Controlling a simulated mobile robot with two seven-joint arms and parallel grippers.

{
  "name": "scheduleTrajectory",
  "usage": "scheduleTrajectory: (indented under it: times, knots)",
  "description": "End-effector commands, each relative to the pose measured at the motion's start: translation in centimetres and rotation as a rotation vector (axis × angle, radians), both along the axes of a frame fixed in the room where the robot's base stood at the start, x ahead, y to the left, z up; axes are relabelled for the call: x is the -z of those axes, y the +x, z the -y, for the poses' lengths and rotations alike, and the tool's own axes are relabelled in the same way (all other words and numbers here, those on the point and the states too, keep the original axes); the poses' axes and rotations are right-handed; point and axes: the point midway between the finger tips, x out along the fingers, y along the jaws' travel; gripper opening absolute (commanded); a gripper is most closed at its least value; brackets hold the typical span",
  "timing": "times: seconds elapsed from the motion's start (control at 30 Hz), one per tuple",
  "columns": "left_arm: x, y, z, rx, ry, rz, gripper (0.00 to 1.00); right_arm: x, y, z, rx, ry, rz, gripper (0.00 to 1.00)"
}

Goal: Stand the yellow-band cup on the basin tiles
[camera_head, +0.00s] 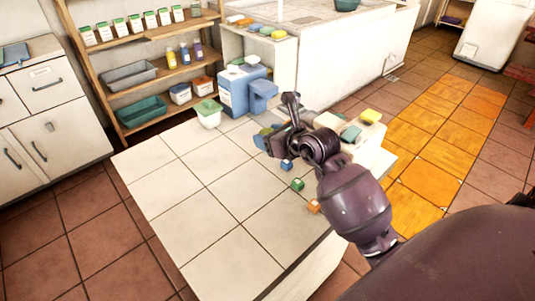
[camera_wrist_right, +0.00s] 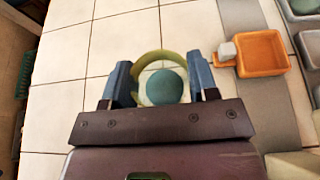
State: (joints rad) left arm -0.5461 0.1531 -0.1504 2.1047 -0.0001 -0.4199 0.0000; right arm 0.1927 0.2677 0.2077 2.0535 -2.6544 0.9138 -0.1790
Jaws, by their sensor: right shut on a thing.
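In the wrist view my right gripper (camera_wrist_right: 163,84) has its two blue fingers on either side of a round cup with a yellow-green band (camera_wrist_right: 142,62), and is shut on it. A teal disc shows inside the ring; I cannot tell whether it is the cup's bottom. The white basin tiles (camera_head: 200,205) lie behind it in that view; the gap to them cannot be judged. In the head view the right gripper (camera_head: 266,139) is over the far right part of the tiles, and the arm largely hides the cup. My left gripper is not in view.
Blue (camera_head: 287,165), green (camera_head: 297,184) and orange (camera_head: 313,206) cubes line the right side of the tiles. A white pot with green top (camera_head: 208,113) and a blue container (camera_head: 238,94) stand at the back. The front and left tiles are clear.

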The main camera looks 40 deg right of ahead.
Motion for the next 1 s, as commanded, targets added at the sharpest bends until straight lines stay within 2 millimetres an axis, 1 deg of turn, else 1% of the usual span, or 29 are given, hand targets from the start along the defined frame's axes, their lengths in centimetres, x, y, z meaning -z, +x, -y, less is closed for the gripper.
scheduleTrajectory:
  times: [0.13, 0.3, 0.43, 0.53, 0.8, 0.97, 1.0]
  knots:
    - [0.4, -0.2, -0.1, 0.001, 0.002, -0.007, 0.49, 1.1, 0.0, 0.0, 0.0, 0.0, -0.002, 0.3]
    - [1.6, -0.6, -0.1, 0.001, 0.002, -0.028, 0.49, 4.0, -0.1, 0.0, 0.0, 0.0, -0.007, 0.3]
    - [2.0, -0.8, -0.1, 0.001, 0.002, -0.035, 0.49, 5.6, 0.0, 0.0, 0.0, -0.001, -0.004, 0.3]
    - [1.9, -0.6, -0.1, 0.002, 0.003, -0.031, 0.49, 6.0, 0.0, 0.0, 0.0, -0.001, -0.001, 0.3]
    - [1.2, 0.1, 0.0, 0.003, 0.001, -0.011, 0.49, 5.9, 0.0, 0.0, 0.0, -0.001, 0.002, 0.3]
    - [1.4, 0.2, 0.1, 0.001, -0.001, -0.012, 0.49, 6.3, 0.0, 0.0, 0.0, -0.001, 0.001, 0.3]
    - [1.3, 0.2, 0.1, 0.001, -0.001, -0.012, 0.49, 6.3, 0.0, 0.0, 0.0, -0.001, 0.001, 0.58]
